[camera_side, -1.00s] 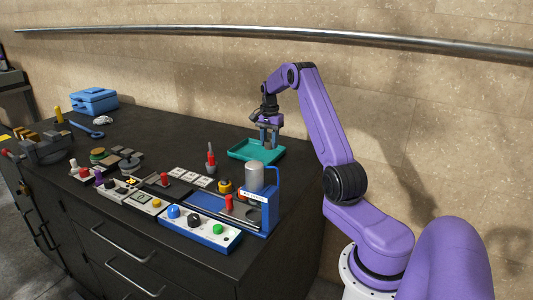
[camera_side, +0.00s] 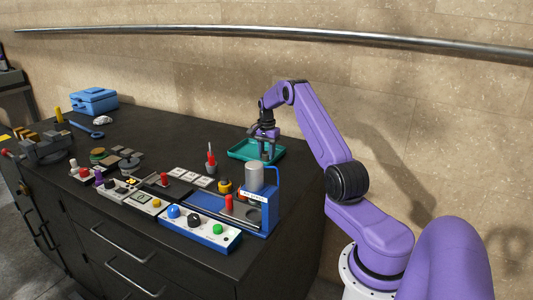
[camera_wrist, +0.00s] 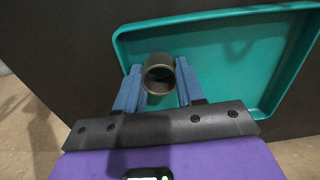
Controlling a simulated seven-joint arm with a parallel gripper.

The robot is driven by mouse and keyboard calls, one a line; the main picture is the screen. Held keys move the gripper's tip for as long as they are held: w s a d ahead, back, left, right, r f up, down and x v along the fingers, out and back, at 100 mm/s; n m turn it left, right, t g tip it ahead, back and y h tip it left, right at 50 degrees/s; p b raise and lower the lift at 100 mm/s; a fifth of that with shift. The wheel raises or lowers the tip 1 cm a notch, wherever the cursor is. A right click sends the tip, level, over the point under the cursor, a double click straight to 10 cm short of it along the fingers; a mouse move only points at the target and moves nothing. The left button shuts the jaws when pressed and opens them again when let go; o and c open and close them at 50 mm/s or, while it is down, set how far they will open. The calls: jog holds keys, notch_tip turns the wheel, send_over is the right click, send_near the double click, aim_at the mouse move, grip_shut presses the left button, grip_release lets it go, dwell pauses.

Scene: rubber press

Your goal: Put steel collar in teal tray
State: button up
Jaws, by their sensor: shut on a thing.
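The steel collar (camera_wrist: 159,74) is a short dark metal ring, seen in the wrist view between the two blue fingers of my gripper (camera_wrist: 158,80). The gripper is shut on it. The teal tray (camera_wrist: 130,50) lies beyond and below, and the collar overlaps its left part near the corner in this view. In the side view my gripper (camera_side: 266,155) points down at the teal tray (camera_side: 240,151), in front of part of it. The collar is too small to make out there, and its height above the tray floor is unclear.
A blue press frame (camera_side: 271,200) with a grey cylinder (camera_side: 254,177) stands close in front of the tray. A control box (camera_side: 200,229) with coloured knobs is at the bench front. A blue toolbox (camera_side: 94,101) sits far left.

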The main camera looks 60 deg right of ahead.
jog(key=o, duration=0.9)
jog(key=shift+f, duration=0.15)
